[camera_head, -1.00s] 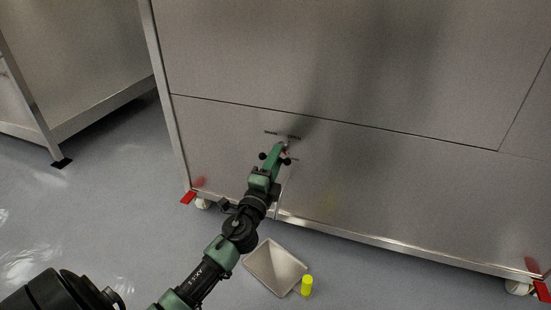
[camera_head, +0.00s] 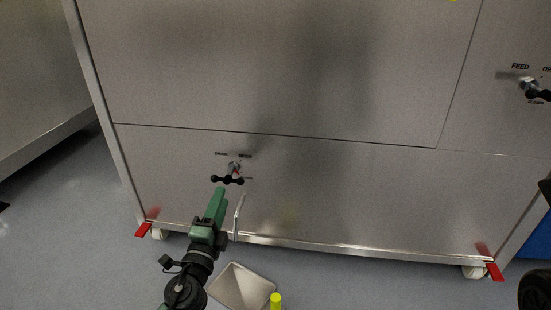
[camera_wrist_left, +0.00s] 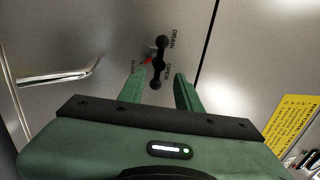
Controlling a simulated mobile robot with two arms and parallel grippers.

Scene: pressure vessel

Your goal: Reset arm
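My left gripper (camera_head: 219,192) is green and stands below and slightly left of a black valve handle (camera_head: 228,180) on the lower panel of a steel cabinet. In the left wrist view the gripper's two fingers (camera_wrist_left: 158,88) are spread apart. The black handle (camera_wrist_left: 158,65), with ball ends and a red mark, shows beyond them beside the labels DRAIN and OPEN. My right gripper is not seen; only a dark part at the right edge of the head view shows.
A steel tray (camera_head: 240,285) and a yellow cylinder (camera_head: 275,300) are on the floor below. A bent pipe (camera_head: 238,217) hangs close right of my left gripper. A second black handle (camera_head: 538,92) marked FEED is upper right. The cabinet stands on casters with red pedals (camera_head: 143,229).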

